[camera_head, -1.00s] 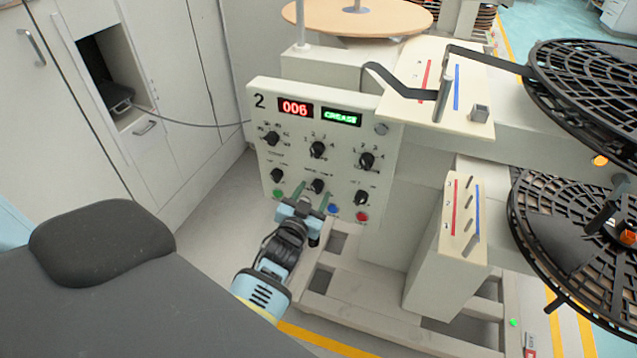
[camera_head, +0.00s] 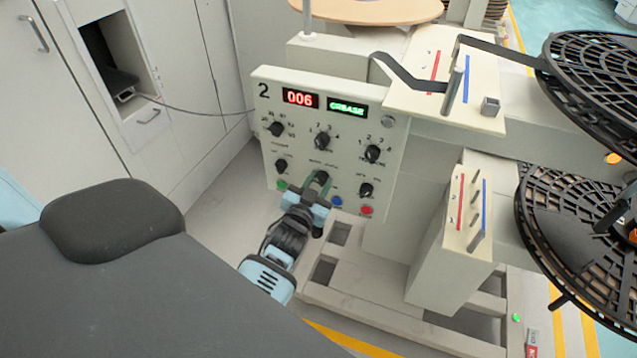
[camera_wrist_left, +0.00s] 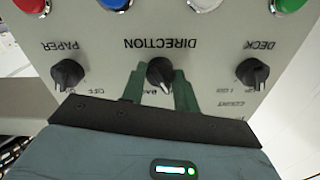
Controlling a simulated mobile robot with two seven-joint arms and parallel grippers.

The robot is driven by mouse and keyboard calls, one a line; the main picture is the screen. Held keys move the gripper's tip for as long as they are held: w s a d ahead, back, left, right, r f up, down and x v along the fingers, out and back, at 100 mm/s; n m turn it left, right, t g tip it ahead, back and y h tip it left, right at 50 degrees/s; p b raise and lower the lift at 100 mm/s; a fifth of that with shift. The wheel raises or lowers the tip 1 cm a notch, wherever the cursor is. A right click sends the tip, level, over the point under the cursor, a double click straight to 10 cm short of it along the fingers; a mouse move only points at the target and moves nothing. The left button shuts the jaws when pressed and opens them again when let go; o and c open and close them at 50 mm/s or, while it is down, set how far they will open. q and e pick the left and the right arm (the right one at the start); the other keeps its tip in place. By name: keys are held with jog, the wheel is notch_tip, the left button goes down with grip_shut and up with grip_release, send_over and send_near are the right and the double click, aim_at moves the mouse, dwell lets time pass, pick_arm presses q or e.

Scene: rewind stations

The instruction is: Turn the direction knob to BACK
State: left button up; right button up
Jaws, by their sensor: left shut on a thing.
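The black direction knob (camera_head: 322,177) is in the middle of the bottom knob row on the white panel of station 2. In the left wrist view the panel appears upside down, with the word DIRECTION beside the knob (camera_wrist_left: 160,73). My left gripper (camera_head: 317,184) reaches up to it from below. Its two green fingers (camera_wrist_left: 159,88) are shut on the knob, one on each side. The knob's position lettering is partly hidden by the fingers, so I cannot tell its setting for sure. My right gripper is not in view.
The paper knob (camera_wrist_left: 67,74) and deck knob (camera_wrist_left: 252,72) flank the fingers. Blue (camera_head: 337,201), red (camera_head: 366,210) and green (camera_head: 282,185) buttons sit below the knobs. Displays above read 006 (camera_head: 300,98) and CREASE (camera_head: 347,107). Black reels (camera_head: 590,80) stand at the right.

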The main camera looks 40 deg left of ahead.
pick_arm(q)
jog(key=shift+m, duration=0.8)
jog(key=m, duration=0.4)
jog(key=shift+f+m+b, duration=0.1)
jog(key=shift+m+b, duration=0.2)
jog(key=shift+b, duration=0.1)
jog(key=m, duration=0.3)
jog(key=shift+m+b, duration=0.35)
jog(key=shift+m, duration=0.85)
jog(key=o, duration=1)
